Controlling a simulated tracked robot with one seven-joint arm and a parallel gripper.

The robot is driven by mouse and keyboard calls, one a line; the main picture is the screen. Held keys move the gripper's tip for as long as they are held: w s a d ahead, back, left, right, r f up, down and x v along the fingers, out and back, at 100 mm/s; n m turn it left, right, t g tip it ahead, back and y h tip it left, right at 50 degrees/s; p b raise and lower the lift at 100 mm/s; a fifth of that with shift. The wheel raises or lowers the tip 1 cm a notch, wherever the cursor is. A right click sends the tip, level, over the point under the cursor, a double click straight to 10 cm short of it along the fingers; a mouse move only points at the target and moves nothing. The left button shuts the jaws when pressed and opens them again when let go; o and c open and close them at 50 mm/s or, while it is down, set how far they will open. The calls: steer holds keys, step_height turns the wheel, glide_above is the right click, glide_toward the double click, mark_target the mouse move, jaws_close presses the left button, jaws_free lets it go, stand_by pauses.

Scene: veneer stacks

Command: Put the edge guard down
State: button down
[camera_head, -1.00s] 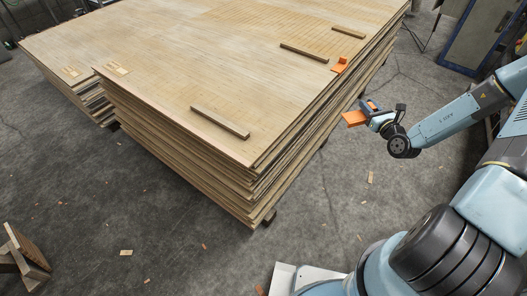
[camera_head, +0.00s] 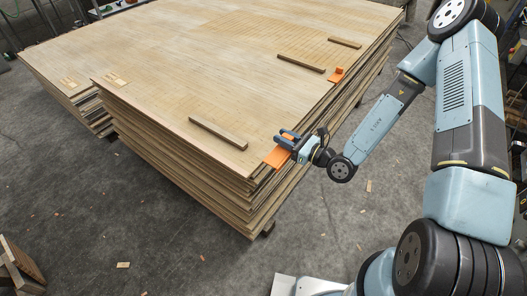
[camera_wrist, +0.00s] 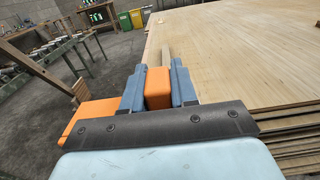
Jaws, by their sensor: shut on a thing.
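The orange edge guard (camera_head: 277,158) is in my gripper (camera_head: 287,138), at the near right corner edge of the large veneer stack (camera_head: 205,75). In the wrist view the guard (camera_wrist: 157,88) sits between the two blue-grey fingers of my gripper (camera_wrist: 158,90), and its orange flange sticks out to the left. The stack's top shows ahead and to the right there. I cannot tell whether the guard touches the stack. A second orange guard (camera_head: 337,74) sits on the stack's right edge, farther back.
Wooden battens lie on the stack: one near the front (camera_head: 218,132), one farther back (camera_head: 300,63) and one at the back right (camera_head: 345,43). A lower stack (camera_head: 62,85) stands at left. A wooden stand (camera_head: 18,262) is at lower left. The floor in front is mostly clear.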

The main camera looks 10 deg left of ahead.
steer(key=w+a+f, duration=0.3)
steer(key=a+f, duration=0.1)
steer(key=w+a+f, duration=0.3)
steer(key=w+a, duration=0.1)
steer(key=shift+w+a+f, duration=0.15)
steer(key=shift+w+f, duration=0.05)
steer(key=shift+f, duration=0.2)
steer(key=shift+w+a+f, duration=0.3)
steer(key=shift+a+f, duration=0.05)
steer(key=shift+f, duration=0.2)
steer(key=shift+w+a+f, duration=0.1)
steer(key=shift+a+f, duration=0.05)
steer(key=shift+f, duration=1.55)
steer(key=shift+f, duration=0.1)
steer(key=c, duration=0.9)
jaws_free()
steer(key=v, duration=1.2)
